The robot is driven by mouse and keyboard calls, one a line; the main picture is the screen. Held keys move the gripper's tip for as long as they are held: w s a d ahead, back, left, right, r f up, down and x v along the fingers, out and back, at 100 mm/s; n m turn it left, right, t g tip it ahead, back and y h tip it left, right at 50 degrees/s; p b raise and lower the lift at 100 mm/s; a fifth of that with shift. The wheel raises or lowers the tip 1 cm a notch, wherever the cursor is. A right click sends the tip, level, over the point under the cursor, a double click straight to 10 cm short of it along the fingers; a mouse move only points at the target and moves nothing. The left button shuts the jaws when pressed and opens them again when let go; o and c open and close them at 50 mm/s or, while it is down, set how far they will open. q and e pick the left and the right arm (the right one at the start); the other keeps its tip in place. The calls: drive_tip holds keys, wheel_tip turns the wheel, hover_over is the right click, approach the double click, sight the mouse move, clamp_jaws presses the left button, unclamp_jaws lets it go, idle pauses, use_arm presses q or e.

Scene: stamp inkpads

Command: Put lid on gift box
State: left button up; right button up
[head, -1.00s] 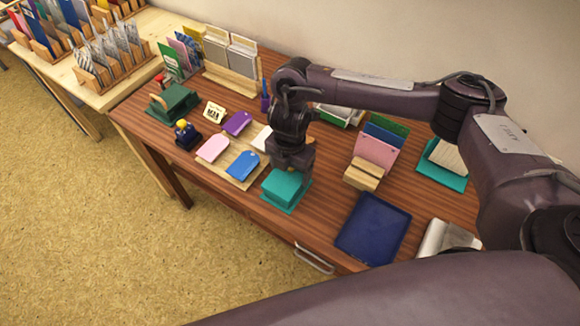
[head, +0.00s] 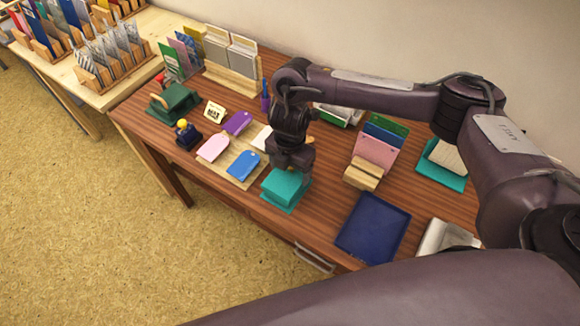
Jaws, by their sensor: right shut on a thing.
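A teal box-shaped piece (head: 284,187) is at the front edge of the brown table, with a wider teal rim around its lower part. I take it to be the gift box or its lid; I cannot tell where one part ends and the other begins. My right gripper (head: 292,170) points down at its top back edge and is shut on the teal piece. The fingertips are mostly hidden by the gripper body. Another teal tray-like piece (head: 456,184) with a cream block in it is at the back right. My left gripper is not in view.
Left of the gripper, a wooden board (head: 213,171) holds pink, purple, blue and white pads. A dark blue tray (head: 372,227) lies to the right. A wooden card holder (head: 363,175) stands behind it. A green stand (head: 175,102) and a yellow-topped stamp (head: 187,136) are at the left.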

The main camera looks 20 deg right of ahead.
drive_tip(key=shift+f, duration=0.5)
idle(1.1)
drive_tip(key=o, duration=1)
drive_tip(key=shift+r, duration=0.1)
drive_tip(key=shift+r+p, duration=3.3)
drive_tip(key=shift+r, duration=0.2)
drive_tip(key=shift+f, duration=0.1)
